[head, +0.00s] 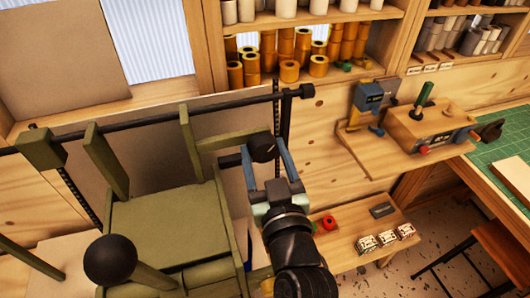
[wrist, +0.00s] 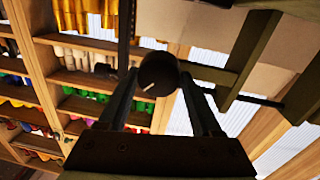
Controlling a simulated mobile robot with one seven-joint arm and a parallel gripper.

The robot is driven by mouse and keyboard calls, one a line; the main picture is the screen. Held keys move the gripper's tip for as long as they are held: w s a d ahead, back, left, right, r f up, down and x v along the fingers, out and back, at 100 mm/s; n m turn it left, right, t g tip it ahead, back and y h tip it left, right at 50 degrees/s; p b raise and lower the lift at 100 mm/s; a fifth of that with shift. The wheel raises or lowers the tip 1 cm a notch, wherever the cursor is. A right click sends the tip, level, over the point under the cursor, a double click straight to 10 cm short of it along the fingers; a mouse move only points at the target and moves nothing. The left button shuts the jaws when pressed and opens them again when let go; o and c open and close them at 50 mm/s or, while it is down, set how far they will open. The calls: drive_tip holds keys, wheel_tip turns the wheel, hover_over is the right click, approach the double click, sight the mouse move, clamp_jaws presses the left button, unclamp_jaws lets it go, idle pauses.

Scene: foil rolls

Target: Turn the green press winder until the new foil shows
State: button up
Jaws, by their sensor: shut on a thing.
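The green press (head: 160,225) fills the lower left of the head view. Its winder knob (head: 263,146) is black and round, at the end of a green arm on the press's right side. My gripper (head: 261,156) is shut on this knob, with one finger on each side. In the wrist view, the knob (wrist: 158,72) sits between the fingertips and shows a short white mark on its face, pointing to the lower left. I cannot make out the foil on the press in either view.
Gold foil rolls (head: 288,71) stand on the shelf behind. A wooden block with a small machine (head: 432,125) is on the right ledge. A low bench (head: 345,225) holds small boxes and a red roll. A black ball handle (head: 110,259) rises at front left.

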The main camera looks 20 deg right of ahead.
drive_tip(key=m+p, duration=0.1)
drive_tip(key=m, duration=0.2)
drive_tip(key=shift+r, duration=0.1)
drive_tip(key=shift+m, duration=1)
drive_tip(key=o, duration=1.4)
drive_tip(key=shift+s+f, duration=0.2)
drive_tip(key=shift+s, duration=0.4)
drive_tip(key=shift+s+a+r+b, duration=0.15)
drive_tip(key=shift+s+b, duration=0.05)
drive_tip(key=shift+s, duration=1.75)
drive_tip(key=shift+s+a+r+b, duration=0.1)
drive_tip(key=shift+s+a+b, duration=0.1)
drive_tip(key=shift+s, duration=1.8)
drive_tip(key=shift+s+a+r+b, duration=0.1)
drive_tip(key=shift+s+r+b, duration=0.1)
drive_tip(key=shift+s, duration=1.75)
drive_tip(key=shift+f, duration=0.1)
